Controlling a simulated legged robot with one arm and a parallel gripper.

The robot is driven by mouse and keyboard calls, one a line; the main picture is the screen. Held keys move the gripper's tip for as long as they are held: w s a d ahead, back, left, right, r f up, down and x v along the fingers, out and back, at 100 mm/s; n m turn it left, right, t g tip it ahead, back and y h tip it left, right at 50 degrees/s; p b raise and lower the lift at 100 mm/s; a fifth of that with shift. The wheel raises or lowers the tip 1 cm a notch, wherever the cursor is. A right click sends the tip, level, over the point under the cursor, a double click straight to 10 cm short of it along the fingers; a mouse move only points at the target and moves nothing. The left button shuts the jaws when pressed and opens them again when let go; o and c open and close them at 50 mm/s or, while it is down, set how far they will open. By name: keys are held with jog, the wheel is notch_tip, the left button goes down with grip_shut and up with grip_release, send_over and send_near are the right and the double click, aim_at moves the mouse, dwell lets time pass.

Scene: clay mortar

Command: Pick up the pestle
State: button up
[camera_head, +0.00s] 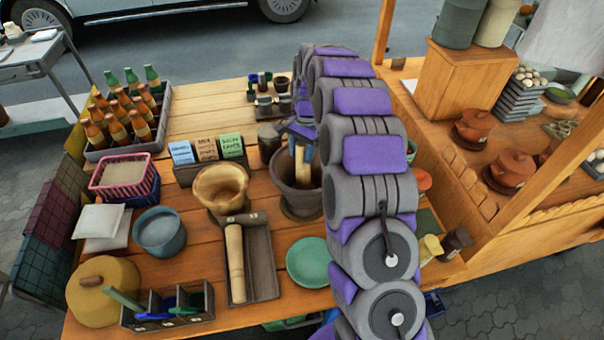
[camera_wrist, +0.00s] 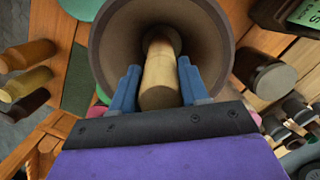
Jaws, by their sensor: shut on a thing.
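A light wooden pestle (camera_head: 300,168) stands in the dark clay mortar (camera_head: 302,208), its lower end inside the bowl. In the wrist view the pestle (camera_wrist: 159,75) lies between the two blue fingers of my gripper (camera_wrist: 160,84). My gripper (camera_head: 300,137) is shut on its upper part, above the mortar's rim. The mortar (camera_wrist: 215,40) surrounds the pestle's far end in the wrist view. I cannot tell whether that end touches the bottom. My purple and grey arm hides the mortar's right side in the head view.
A second wooden pestle (camera_head: 235,262) lies in a dark tray (camera_head: 262,262), beside a wooden mortar (camera_head: 221,187). Label cards (camera_head: 206,149) stand just left of the clay mortar. A green plate (camera_head: 308,262) lies in front. A bottle crate (camera_head: 132,138) stands at the back left.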

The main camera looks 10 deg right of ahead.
jog(key=shift+d, duration=0.55)
grip_shut()
jog(key=shift+a, duration=0.3)
jog(key=shift+a+r, duration=0.1)
jog(key=shift+r, duration=0.5)
jog(key=r+p, duration=0.1)
jog(key=r, duration=0.8)
jog(key=shift+d+p, duration=0.2)
jog(key=shift+p, duration=0.2)
jog(key=shift+o, duration=0.9)
grip_release()
jog(key=shift+a, duration=0.1)
grip_shut()
